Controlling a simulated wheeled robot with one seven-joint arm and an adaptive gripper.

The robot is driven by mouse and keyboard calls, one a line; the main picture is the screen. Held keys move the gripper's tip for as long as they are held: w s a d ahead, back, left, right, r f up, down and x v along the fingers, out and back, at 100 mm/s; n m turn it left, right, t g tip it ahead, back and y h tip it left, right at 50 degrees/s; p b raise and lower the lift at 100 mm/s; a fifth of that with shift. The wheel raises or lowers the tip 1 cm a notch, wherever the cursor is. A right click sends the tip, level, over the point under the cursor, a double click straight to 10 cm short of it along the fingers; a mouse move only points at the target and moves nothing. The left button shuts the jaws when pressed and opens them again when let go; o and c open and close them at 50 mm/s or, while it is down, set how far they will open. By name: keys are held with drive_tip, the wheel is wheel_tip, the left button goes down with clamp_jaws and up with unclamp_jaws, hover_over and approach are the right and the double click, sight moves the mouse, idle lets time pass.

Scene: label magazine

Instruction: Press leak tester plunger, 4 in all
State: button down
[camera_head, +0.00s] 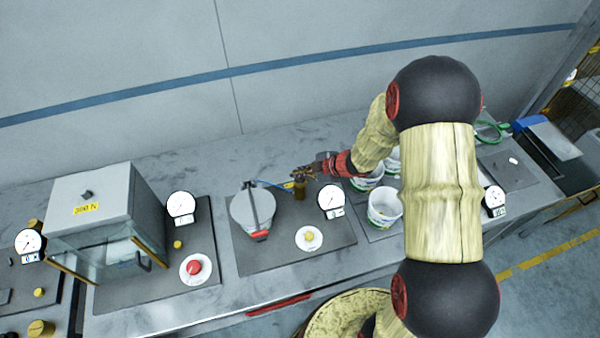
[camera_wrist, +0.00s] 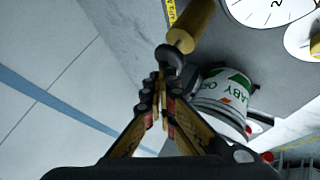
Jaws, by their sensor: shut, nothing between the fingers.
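The leak tester stands on a grey mat (camera_head: 285,252) mid-bench, with a round grey lidded pot (camera_head: 245,215). A blue hose runs from the pot towards a small brass-yellow upright cylinder (camera_head: 300,190), which looks like the plunger. In the wrist view a yellow cylinder (camera_wrist: 192,28) with a dark rounded end shows just beyond the fingertips. My gripper (camera_head: 306,173) is shut and empty, its tips at the top of the cylinder. In the wrist view my gripper (camera_wrist: 160,88) is very near the dark end; whether they touch, I cannot tell.
A dial gauge (camera_head: 331,198) and a yellow button on a white disc (camera_head: 309,238) sit right of the pot. White labelled tubs (camera_head: 385,207) stand close to my arm. A glass-fronted press (camera_head: 105,215) and a red button (camera_head: 195,267) are at the left.

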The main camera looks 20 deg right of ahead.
drive_tip(key=shift+s+f, duration=0.1)
drive_tip(key=shift+f, duration=0.45)
drive_tip(key=shift+r, duration=0.1)
idle(0.4)
drive_tip(key=shift+r+p, duration=2.1)
drive_tip(key=shift+r, duration=0.2)
drive_tip(key=shift+r+p, duration=2.4)
drive_tip(key=shift+r, duration=0.1)
